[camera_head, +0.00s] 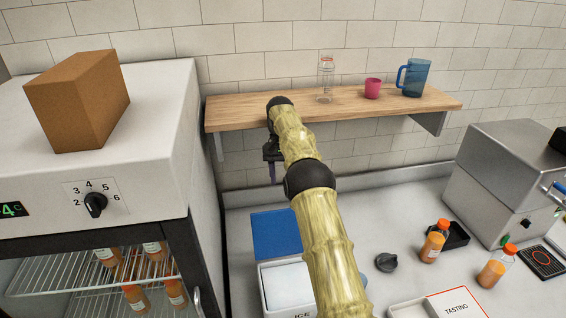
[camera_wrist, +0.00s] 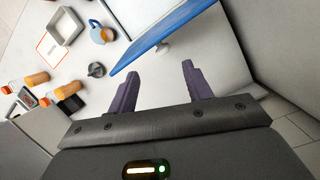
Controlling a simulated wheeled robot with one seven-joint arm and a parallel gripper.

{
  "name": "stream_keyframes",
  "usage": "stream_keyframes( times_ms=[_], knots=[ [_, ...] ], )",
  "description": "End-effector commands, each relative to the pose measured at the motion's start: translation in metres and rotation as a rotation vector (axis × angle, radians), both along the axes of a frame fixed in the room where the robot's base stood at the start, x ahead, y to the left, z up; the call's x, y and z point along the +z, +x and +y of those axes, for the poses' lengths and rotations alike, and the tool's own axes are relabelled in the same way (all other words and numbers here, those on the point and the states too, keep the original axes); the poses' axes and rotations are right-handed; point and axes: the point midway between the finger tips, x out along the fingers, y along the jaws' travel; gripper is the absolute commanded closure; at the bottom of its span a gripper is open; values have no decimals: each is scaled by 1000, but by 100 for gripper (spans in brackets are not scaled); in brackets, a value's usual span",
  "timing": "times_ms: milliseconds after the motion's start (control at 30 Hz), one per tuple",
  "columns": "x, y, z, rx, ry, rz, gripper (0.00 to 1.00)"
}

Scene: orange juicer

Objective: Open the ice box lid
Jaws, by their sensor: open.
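The ice box (camera_head: 290,308) is a white box with an "ICE" label, partly hidden by my arm in the head view. Its blue lid (camera_head: 277,233) stands raised at the back of the box, above the white opening. In the wrist view the lid (camera_wrist: 165,32) shows nearly edge-on as a blue slab, with a small pale knob (camera_wrist: 163,48) beside it. My gripper (camera_head: 273,178) is above and behind the lid. In the wrist view my gripper (camera_wrist: 160,71) has its two fingers apart, empty, with the knob beyond the fingertips and no visible contact.
A wooden shelf (camera_head: 230,118) with a glass bottle (camera_head: 325,80), a pink cup (camera_head: 372,88) and a blue pitcher (camera_head: 415,78) is close to my arm. A white fridge (camera_head: 165,150) stands left. A dark knob-like part (camera_head: 386,262) and orange bottles (camera_head: 434,241) are on the counter right.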

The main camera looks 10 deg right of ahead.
Motion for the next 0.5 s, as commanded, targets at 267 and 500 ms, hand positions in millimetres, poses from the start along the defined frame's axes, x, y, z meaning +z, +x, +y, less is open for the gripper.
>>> stream_keyframes(
  times_ms=[267,500],
  knots=[
    [27,5,0,0,0,0,50],
    [40,9,0,1,0,0,50]
  ],
)
